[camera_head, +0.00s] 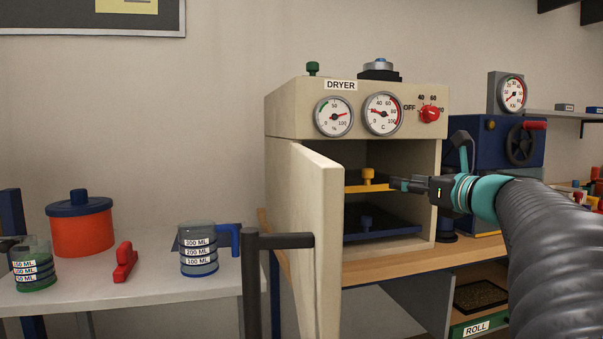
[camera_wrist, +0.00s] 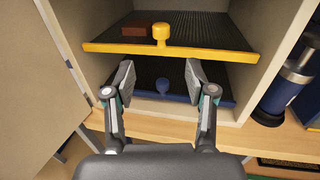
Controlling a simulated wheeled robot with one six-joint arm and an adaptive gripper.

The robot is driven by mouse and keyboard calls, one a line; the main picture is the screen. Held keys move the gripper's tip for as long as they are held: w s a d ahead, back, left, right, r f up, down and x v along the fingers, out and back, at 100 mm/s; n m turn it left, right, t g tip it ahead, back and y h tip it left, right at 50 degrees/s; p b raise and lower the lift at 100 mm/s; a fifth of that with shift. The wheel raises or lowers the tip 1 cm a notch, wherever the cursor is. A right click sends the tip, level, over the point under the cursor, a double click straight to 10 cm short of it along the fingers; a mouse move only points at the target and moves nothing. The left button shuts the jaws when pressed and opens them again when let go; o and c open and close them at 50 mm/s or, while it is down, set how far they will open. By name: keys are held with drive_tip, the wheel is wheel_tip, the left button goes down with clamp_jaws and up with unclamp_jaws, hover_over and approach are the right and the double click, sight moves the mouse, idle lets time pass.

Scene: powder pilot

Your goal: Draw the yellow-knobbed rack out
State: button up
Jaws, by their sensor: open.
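The dryer (camera_head: 356,108) is a cream cabinet with its door (camera_head: 318,230) swung open. Inside, the yellow-edged rack (camera_wrist: 205,49) sits above a blue-edged rack (camera_head: 385,229). The yellow knob (camera_wrist: 161,34) stands at the middle of the yellow rack's front edge; it also shows in the head view (camera_head: 368,175). A reddish-brown block (camera_wrist: 133,31) lies on this rack, left of the knob. My gripper (camera_wrist: 160,75) is open and empty. Its fingers are in front of the rack, on either side of the knob's line, and not closed on it.
The open door stands left of my gripper, with a dark handle (camera_head: 280,241) sticking out. A dark blue cylinder (camera_wrist: 289,85) stands right of the dryer. A blue press-like machine (camera_head: 490,150) is behind my arm. The wooden ledge (camera_head: 400,262) is clear in front.

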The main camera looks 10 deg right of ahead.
sight(372, 174)
drive_tip(key=p+x, duration=0.1)
drive_tip(key=x, duration=1.2)
drive_tip(key=shift+w, duration=0.3)
clamp_jaws()
